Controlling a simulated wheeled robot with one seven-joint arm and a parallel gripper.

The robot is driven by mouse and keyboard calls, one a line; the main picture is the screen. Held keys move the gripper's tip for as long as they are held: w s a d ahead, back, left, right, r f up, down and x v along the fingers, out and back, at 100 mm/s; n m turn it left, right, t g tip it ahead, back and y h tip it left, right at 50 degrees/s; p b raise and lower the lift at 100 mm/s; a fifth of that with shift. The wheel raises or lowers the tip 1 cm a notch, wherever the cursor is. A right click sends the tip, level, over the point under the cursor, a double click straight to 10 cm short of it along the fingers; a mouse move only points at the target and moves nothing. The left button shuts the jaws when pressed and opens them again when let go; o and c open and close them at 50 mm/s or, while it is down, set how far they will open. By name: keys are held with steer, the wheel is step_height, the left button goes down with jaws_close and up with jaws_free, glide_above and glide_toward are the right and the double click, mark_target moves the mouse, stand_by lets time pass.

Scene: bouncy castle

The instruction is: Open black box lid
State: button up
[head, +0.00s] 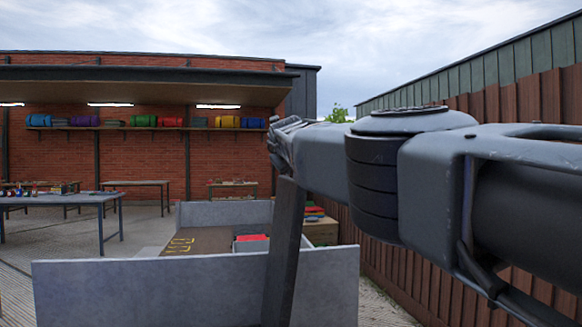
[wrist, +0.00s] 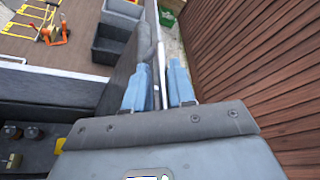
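The black box's lid (head: 285,250) stands nearly upright in the head view, a dark slab seen almost edge-on and tilted a little. In the wrist view the lid (wrist: 121,80) shows as a dark grey panel left of the fingers. The box interior (wrist: 55,140) is exposed at the lower left, with dark round items inside. The box body is hidden in the head view by a pale wall. My gripper (wrist: 160,85) has its two blue-grey fingers apart, by the lid's upper edge. Whether a finger touches the lid is unclear. In the head view my gripper (head: 282,138) is just above the lid's top.
A pale grey wall (head: 150,292) encloses the area in front. A brown fence (head: 400,275) runs close along the right. A table (head: 70,200) stands at the left.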

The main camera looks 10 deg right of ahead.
mark_target(290, 180)
steer(key=shift+s+a+f+b, duration=0.15)
steer(key=shift+s+f+b, duration=0.1)
steer(key=shift+b, duration=0.8)
steer(key=b+v, duration=0.1)
steer(key=b, duration=0.4)
steer(key=shift+s, duration=0.3)
steer(key=b+v, duration=0.2)
steer(key=b, duration=0.4)
steer(key=shift+s+a+r, duration=0.15)
steer(key=shift+s, duration=0.15)
steer(key=shift+b+v, duration=0.7)
steer(key=shift+v, duration=0.05)
steer(key=shift+s+r+b, duration=0.4)
steer(key=shift+s+r, duration=0.05)
steer(key=shift+s, duration=0.05)
steer(key=shift+s, duration=0.1)
